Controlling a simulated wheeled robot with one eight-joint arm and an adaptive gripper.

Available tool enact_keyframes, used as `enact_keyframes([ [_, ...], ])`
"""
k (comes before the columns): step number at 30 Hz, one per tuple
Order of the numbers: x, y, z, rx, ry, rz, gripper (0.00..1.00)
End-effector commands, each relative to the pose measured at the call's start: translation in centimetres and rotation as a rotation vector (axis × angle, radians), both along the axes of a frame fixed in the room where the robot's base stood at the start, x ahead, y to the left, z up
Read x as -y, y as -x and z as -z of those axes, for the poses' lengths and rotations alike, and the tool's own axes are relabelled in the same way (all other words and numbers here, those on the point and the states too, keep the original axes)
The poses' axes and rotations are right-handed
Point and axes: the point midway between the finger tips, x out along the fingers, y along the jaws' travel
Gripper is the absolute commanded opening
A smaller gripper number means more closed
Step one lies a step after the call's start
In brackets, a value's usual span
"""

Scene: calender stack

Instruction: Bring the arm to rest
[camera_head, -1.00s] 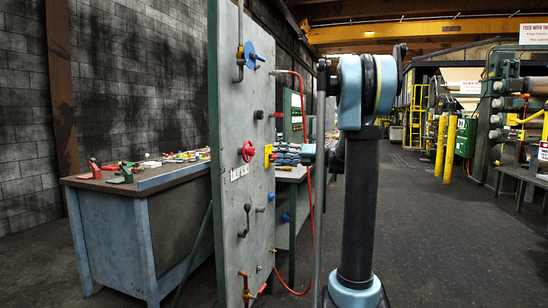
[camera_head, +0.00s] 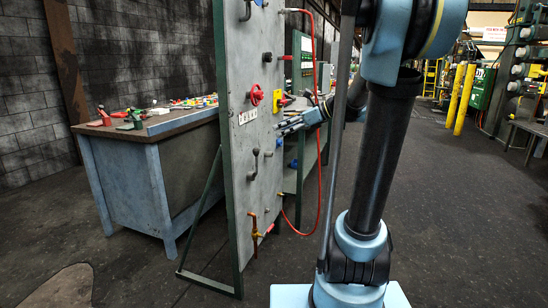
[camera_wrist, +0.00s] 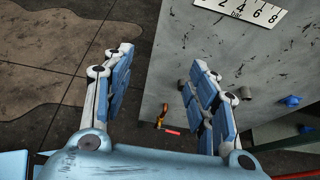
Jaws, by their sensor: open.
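My gripper (camera_head: 284,126) is open in the head view, close to the upright grey panel (camera_head: 240,190) and reaching toward its face from the right. In the wrist view its two blue-and-white fingers (camera_wrist: 158,75) are spread apart with nothing between them. The panel's grey face (camera_wrist: 200,50) lies beyond and to the right of the fingers. My arm stands large at the right of the head view, and part of the forearm is hidden behind it.
The panel carries a red handwheel (camera_head: 257,95), a dark lever (camera_head: 256,165), a brass valve (camera_head: 254,233) and a red hose (camera_head: 318,180). A workbench (camera_head: 180,175) stands to the left. Yellow posts (camera_head: 465,98) stand far right. Floor at right is open.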

Motion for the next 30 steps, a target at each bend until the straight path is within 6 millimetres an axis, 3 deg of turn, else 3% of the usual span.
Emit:
enact_keyframes([
  [1,-0.1,1.8,1.1,0.053,0.068,-0.04,0.53],
  [7,0.9,8.0,6.0,0.279,0.359,-0.247,0.53],
  [14,3.5,14.6,11.7,0.511,0.669,-0.554,0.53],
  [24,9.4,23.2,19.5,0.776,1.041,-1.131,0.53],
  [30,12.9,26.4,22.8,0.861,1.168,-1.457,0.53],
])
